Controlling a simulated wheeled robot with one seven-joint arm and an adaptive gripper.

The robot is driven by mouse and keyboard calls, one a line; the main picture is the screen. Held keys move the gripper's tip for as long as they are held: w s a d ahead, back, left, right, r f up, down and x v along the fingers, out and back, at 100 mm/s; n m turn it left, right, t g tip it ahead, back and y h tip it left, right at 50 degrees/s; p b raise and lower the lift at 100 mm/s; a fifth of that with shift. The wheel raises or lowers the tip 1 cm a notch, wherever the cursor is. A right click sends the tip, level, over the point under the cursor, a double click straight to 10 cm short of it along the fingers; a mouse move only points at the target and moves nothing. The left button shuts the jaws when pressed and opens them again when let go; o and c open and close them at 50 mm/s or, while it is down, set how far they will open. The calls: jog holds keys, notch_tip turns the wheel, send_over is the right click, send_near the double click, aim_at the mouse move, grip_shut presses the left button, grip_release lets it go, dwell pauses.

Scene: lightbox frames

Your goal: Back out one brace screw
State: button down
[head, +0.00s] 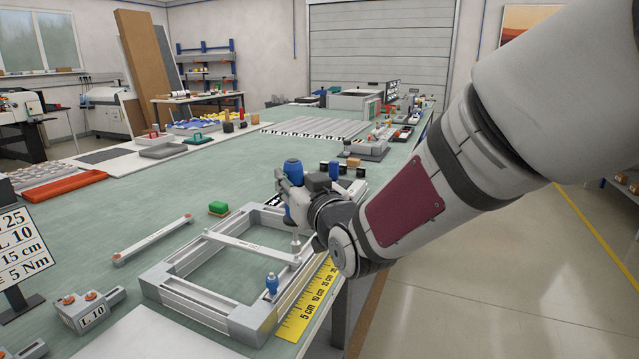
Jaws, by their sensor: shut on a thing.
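A grey metal frame (185,290) lies on the green bench near its front right edge. A pale brace (240,246) spans the frame, and its right end lies below my gripper. My gripper (291,196) is shut on a blue-handled driver (292,171) held upright.
A small blue-topped piece (272,284) stands at the frame's right side, by a yellow ruler (309,302). The bench middle is clear.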

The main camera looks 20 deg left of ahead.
jog(key=shift+f+b, duration=1.1)
jog(key=shift+b, duration=0.05)
dwell(0.5)
jog(key=shift+s+f, duration=0.1)
jog(key=shift+f, duration=0.35)
dwell(1.1)
jog(key=shift+r, duration=0.15)
jog(key=shift+r+p, duration=0.95)
jog(key=shift+r, duration=1.75)
